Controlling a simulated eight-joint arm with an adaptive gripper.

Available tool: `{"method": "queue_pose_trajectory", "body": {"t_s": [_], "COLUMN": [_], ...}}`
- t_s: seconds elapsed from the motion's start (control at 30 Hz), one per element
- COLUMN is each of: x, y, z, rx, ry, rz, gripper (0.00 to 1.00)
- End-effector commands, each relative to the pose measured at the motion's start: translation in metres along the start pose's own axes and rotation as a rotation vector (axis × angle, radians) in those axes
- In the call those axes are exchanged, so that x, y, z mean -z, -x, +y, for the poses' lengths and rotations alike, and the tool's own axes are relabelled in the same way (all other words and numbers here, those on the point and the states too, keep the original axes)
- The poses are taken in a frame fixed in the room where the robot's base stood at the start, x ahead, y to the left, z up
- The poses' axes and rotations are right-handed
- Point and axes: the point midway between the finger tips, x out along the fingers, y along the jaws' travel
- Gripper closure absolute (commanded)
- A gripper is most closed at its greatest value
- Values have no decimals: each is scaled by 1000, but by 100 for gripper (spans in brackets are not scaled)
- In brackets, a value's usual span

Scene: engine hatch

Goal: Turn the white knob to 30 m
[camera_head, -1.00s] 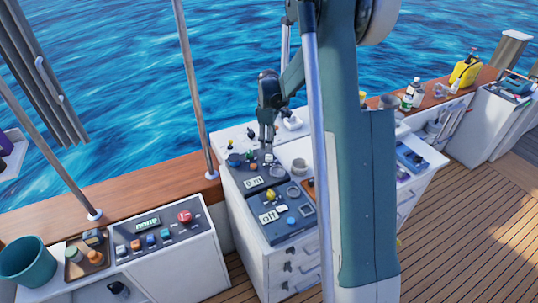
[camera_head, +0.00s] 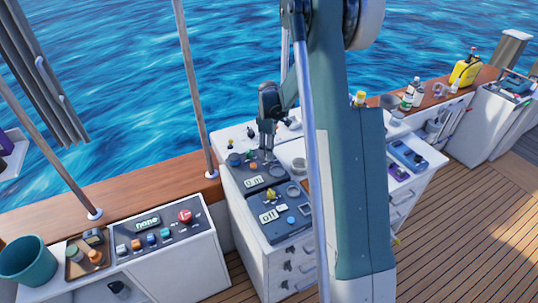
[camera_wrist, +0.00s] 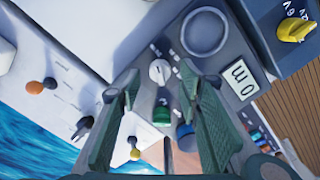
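The white knob (camera_wrist: 159,71) sits on a dark grey panel, with its pointer visible in the wrist view. The panel's display (camera_wrist: 241,80) reads 0 m; it also shows in the head view (camera_head: 253,182). My gripper (camera_wrist: 160,76) is open, one green finger on each side of the white knob, with gaps visible on both sides. I cannot tell how far the fingertips are above the panel. In the head view my gripper (camera_head: 267,152) points down over the back of this panel, and the white knob cannot be made out there.
A round ring (camera_wrist: 204,31) lies beyond the white knob. The neighbouring panel has a yellow knob (camera_wrist: 295,29). An orange knob (camera_wrist: 36,87) stands on the white surface to the left.

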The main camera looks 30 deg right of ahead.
Motion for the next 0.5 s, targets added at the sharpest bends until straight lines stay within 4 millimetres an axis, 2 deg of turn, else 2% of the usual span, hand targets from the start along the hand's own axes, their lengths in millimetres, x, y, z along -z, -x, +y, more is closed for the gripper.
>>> {"method": "queue_pose_trajectory", "body": {"t_s": [0.2, 0.5], "x": [0, 0], "y": [-22, -32], "z": [0, 0], "rx": [0, 0], "ry": [0, 0], "rz": [0, 0], "gripper": [64, 64]}}
